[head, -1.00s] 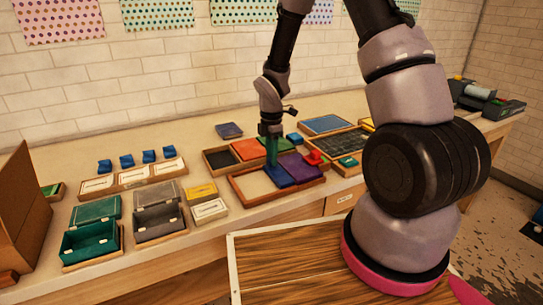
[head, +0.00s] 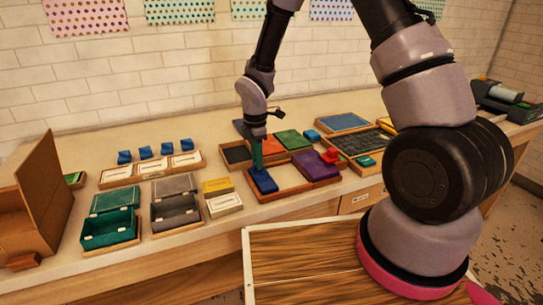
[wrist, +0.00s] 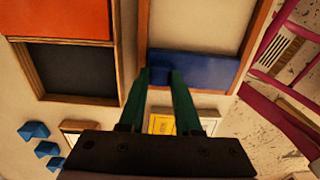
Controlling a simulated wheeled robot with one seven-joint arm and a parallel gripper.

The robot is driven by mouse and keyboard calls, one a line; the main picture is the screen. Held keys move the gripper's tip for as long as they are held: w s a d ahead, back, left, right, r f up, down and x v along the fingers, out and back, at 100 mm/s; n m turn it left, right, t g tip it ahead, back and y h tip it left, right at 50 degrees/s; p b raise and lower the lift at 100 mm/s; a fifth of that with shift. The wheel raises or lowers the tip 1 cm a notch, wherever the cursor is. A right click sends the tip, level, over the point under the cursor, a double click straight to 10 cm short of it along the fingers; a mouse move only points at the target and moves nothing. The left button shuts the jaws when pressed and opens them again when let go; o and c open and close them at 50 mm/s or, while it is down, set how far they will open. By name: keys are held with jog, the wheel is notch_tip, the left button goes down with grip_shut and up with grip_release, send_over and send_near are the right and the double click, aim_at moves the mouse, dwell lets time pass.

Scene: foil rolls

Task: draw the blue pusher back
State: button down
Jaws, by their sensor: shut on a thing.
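The blue pusher (head: 263,181) is a blue block at the left end of a shallow wood-framed tray (head: 279,196). Bare cream floor lies between it and a purple block (head: 316,166) at the tray's right. My gripper (head: 258,166), with green fingers, reaches down onto the pusher from above and is shut on it. In the wrist view the pusher (wrist: 205,70) spans the near end of the tray, with cream floor beyond it. The fingertips (wrist: 159,76) meet its left part; the exact grip point is hidden.
A red piece (head: 330,156) stands by the purple block. Behind are orange and green panels (head: 292,139). To the left lie yellow and white boxes (head: 224,205), open grey and green boxes (head: 110,228) and small blue pieces. An open cardboard box (head: 40,195) stands far left.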

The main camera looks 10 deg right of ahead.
jog(key=shift+a, duration=0.25)
jog(key=c, duration=0.6)
grip_release()
jog(key=shift+a, duration=0.1)
jog(key=shift+r, duration=0.15)
jog(key=shift+r, duration=0.35)
notch_tip(320, 180, up, 10)
